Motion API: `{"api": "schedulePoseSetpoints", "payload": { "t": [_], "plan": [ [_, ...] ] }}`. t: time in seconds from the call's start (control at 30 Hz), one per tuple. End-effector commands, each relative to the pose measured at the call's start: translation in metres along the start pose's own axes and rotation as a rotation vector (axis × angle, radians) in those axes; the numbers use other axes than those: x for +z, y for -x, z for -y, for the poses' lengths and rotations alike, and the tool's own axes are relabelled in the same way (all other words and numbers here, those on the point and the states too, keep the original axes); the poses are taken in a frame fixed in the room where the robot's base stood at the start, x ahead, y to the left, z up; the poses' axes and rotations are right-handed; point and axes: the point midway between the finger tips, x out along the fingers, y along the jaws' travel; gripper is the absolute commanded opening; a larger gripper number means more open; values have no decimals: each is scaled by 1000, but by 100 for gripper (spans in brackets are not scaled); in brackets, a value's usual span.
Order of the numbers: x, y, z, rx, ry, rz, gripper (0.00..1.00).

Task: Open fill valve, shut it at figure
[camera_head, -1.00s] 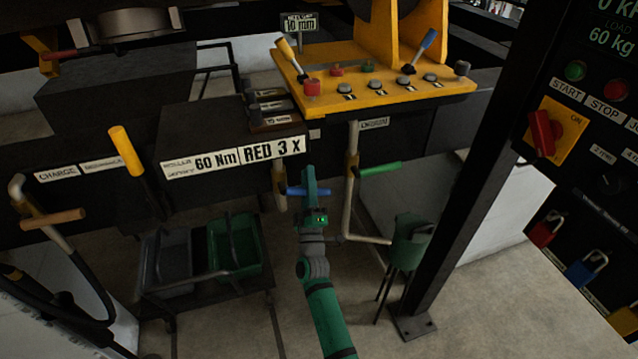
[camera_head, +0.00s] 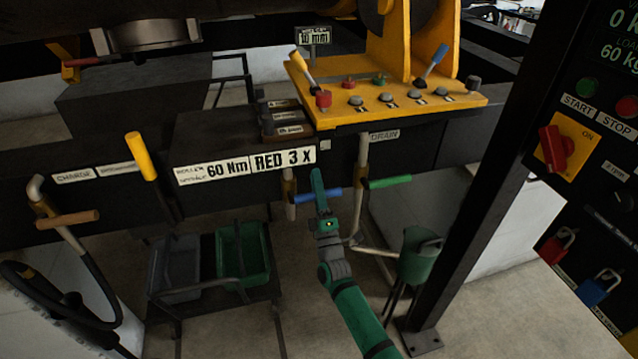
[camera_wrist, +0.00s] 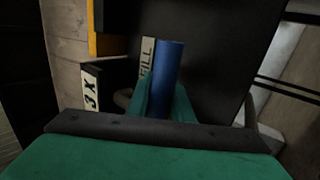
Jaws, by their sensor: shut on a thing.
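The fill valve's blue handle (camera_head: 303,197) sticks out sideways from a pipe below the dark beam, under the "60 Nm RED 3 x" label. In the wrist view the blue handle (camera_wrist: 168,68) stands between my green fingers beside a FILL label (camera_wrist: 147,60). My gripper (camera_head: 319,187) is shut on the handle; it also shows in the wrist view (camera_wrist: 166,105). The fingers hide part of the handle. The figure display (camera_head: 617,56) at the top right reads 60 kg on its lower line; its upper line is cut off and seems to start with 0.
The green drain handle (camera_head: 388,182) is close at the right of my gripper. A green funnel-like vessel (camera_head: 420,257) and a dark post (camera_head: 480,190) stand further right. A cart with grey and green bins (camera_head: 243,255) is at the lower left. The yellow control console (camera_head: 390,103) is above.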

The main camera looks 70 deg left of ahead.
Motion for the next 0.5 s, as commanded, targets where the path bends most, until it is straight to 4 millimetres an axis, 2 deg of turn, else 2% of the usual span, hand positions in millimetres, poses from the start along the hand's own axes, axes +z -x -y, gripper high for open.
{"api": "schedulePoseSetpoints", "payload": {
  "t": [0.2, 0.23, 0.3, 0.5],
  "plan": [
    [0, -2, -3, 6, 5, -1, 0],
    [0, -2, -3, 6, 5, -1, 22],
    [0, -2, -3, 5, 5, -2, 39],
    [0, -1, -2, 3, 3, -1, 39]
  ]
}}
